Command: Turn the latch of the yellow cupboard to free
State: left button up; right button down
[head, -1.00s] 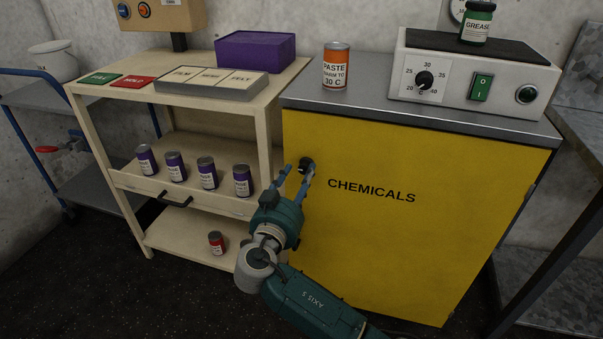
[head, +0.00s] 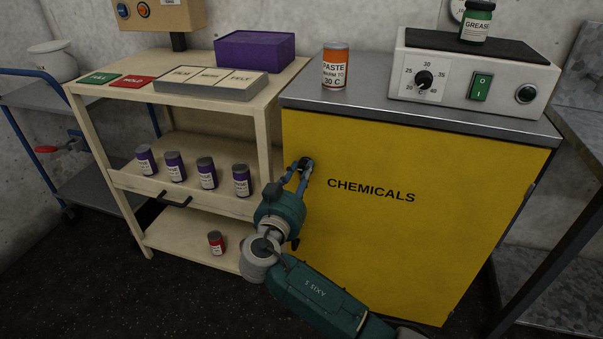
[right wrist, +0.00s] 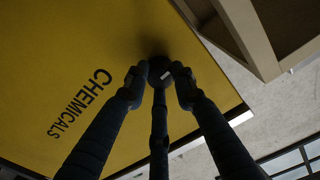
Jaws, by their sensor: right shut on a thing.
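The yellow cupboard (head: 400,235) marked CHEMICALS stands at the right of the head view with its door shut. Its dark round latch (head: 306,162) is near the door's upper left edge. My right gripper (head: 300,166) is shut on the latch, seen from above. My left gripper is not in view.
An orange paste can (head: 335,66) and a heater box (head: 470,78) with a green grease jar (head: 477,22) stand on the cupboard's top. A cream shelf unit (head: 120,178) with several purple cans is close left of the gripper. A red can (head: 215,243) sits on its lower shelf.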

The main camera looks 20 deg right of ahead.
jog(key=shift+n+b, duration=0.3)
jog(key=shift+n, duration=0.9)
jog(key=shift+r+n, duration=0.1)
jog(key=shift+n, duration=0.8)
jog(key=shift+r+n, duration=0.1)
jog(key=shift+n, duration=1.2)
jog(key=n+p, duration=0.2)
jog(key=n, duration=0.3)
jog(key=shift+w+a+r+n, duration=0.1)
jog(key=shift+n, duration=0.2)
jog(key=n+p, duration=0.2)
jog(key=n, duration=0.2)
jog(key=shift+n+p, duration=0.35)
jog(key=shift+n, duration=0.05)
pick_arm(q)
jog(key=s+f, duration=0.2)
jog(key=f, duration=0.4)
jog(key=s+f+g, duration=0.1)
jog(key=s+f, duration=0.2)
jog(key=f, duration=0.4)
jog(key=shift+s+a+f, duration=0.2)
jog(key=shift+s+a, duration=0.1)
pick_arm(e)
jog(key=shift+n, duration=0.4)
